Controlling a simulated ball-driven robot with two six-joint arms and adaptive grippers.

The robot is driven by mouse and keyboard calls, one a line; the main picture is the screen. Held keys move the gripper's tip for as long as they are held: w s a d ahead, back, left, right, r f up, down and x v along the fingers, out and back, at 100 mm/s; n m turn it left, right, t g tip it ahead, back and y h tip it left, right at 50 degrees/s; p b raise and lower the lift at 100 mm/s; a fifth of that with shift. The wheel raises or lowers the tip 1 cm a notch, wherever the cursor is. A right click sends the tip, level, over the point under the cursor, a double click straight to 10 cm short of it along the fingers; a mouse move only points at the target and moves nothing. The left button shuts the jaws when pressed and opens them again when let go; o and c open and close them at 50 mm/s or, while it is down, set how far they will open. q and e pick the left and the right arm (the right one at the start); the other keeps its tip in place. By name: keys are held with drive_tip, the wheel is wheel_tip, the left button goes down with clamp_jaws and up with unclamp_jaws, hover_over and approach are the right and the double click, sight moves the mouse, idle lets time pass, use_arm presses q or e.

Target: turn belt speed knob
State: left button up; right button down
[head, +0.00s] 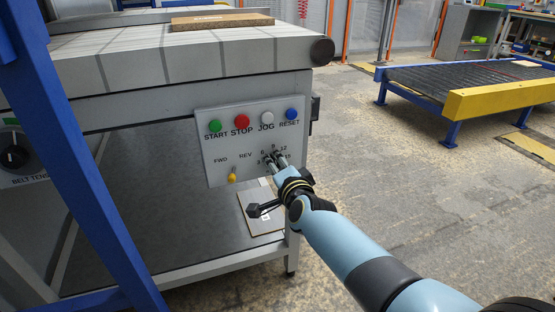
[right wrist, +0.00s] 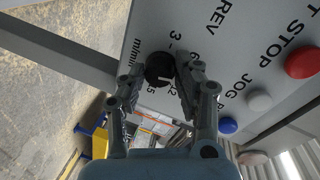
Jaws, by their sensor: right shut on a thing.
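The belt speed knob (right wrist: 159,68) is a small black round knob with a white mark on its face. It sits on a light grey control panel (head: 210,175), among the printed numbers 3 to 15. My right gripper (head: 271,160) reaches the panel's lower right, and its fingers hide most of the knob in the head view. In the right wrist view the right gripper (right wrist: 160,78) has one finger on each side of the knob and is shut on it. My left gripper is not in view.
Green (head: 215,126), red (head: 242,121), white (head: 267,118) and blue (head: 292,114) buttons sit above the knob. A yellow FWD/REV switch (head: 232,175) is to its left. A brown board (head: 222,20) lies on the conveyor belt (head: 130,52). Open floor lies right.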

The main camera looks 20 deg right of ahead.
use_arm(q)
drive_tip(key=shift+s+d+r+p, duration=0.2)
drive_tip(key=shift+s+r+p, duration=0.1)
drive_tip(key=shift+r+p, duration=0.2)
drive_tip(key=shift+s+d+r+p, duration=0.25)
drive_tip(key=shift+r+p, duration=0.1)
drive_tip(key=shift+p, duration=0.2)
use_arm(e)
drive_tip(key=n+h, duration=0.1)
drive_tip(key=n, duration=0.4)
drive_tip(key=shift+a+f, duration=0.1)
drive_tip(key=shift+f, duration=0.05)
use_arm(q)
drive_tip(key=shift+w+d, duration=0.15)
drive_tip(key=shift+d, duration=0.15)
use_arm(e)
drive_tip(key=shift+h, duration=0.3)
drive_tip(key=c, duration=1)
unclamp_jaws()
drive_tip(key=shift+o, duration=0.3)
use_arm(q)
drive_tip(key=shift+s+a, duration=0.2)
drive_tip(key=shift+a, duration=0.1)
